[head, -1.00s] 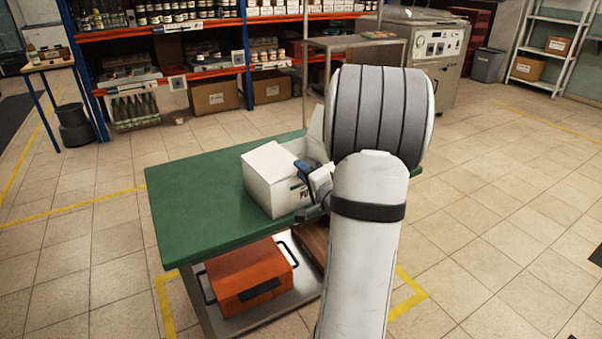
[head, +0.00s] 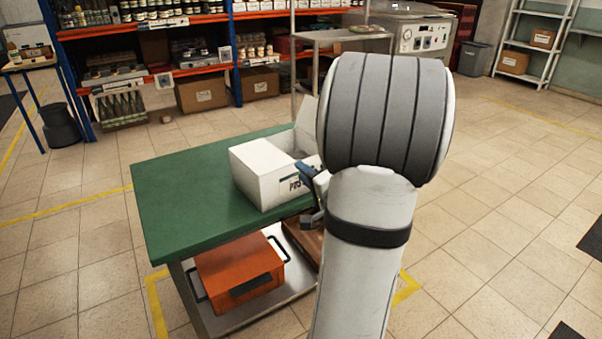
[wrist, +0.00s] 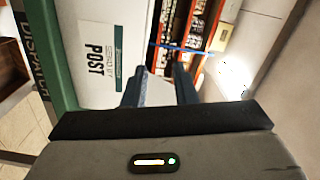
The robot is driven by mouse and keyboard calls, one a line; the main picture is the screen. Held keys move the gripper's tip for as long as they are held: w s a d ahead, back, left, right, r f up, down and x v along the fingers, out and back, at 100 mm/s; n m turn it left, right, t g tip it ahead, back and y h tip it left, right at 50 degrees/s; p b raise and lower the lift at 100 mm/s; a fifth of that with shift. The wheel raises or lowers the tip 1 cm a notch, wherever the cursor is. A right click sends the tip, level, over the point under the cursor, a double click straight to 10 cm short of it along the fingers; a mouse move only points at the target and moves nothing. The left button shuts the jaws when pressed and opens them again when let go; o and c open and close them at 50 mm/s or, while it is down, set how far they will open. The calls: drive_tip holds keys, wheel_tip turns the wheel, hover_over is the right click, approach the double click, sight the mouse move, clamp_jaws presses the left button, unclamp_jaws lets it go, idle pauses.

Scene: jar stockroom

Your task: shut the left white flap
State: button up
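The white box (head: 258,183) stands on the green tabletop of the cart, with print on its front side. One white flap (head: 307,124) stands up at its far right; part of the box top near it looks open. The left part of the top shows as a pale, nearly flat panel (head: 260,156); I cannot tell whether this is the left flap lying shut. My gripper (head: 307,173) is beside the box's right front edge, partly hidden by my arm. In the wrist view its two fingers (wrist: 159,68) are apart with nothing between them, and the box's printed side (wrist: 100,45) is at left.
The green tabletop (head: 175,195) is clear left of the box. An orange case (head: 240,272) sits on the cart's lower shelf. Stocked shelving (head: 190,73) and a steel machine (head: 425,38) stand behind. The tiled floor at right is open.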

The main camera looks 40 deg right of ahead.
drive_tip(key=shift+s+a+b, duration=0.1)
drive_tip(key=shift+s+b, duration=0.2)
drive_tip(key=shift+s, duration=1.05)
drive_tip(key=shift+f+b, duration=0.1)
drive_tip(key=shift+b, duration=0.5)
drive_tip(key=s+a+r+n+g+y+p, duration=0.1)
drive_tip(key=a+r+n+g+y+p, duration=0.2)
drive_tip(key=a, duration=0.6)
drive_tip(key=s+a+r+n+g+y+p, duration=0.1)
drive_tip(key=a+r+n+g+y+p, duration=0.2)
drive_tip(key=a, duration=0.6)
drive_tip(key=s+a+r+n+g+y+p, duration=0.1)
drive_tip(key=a+n+g+y+p, duration=0.35)
drive_tip(key=a, duration=0.35)
drive_tip(key=s+a+r+n+g+h+p, duration=0.3)
drive_tip(key=s+a+g+p, duration=0.15)
drive_tip(key=s+p, duration=0.2)
drive_tip(key=s+d+r+n+h+p, duration=0.2)
drive_tip(key=d+r+h+p, duration=0.1)
drive_tip(key=r+h, duration=0.3)
drive_tip(key=shift+s+p, duration=0.4)
drive_tip(key=shift+p, duration=0.25)
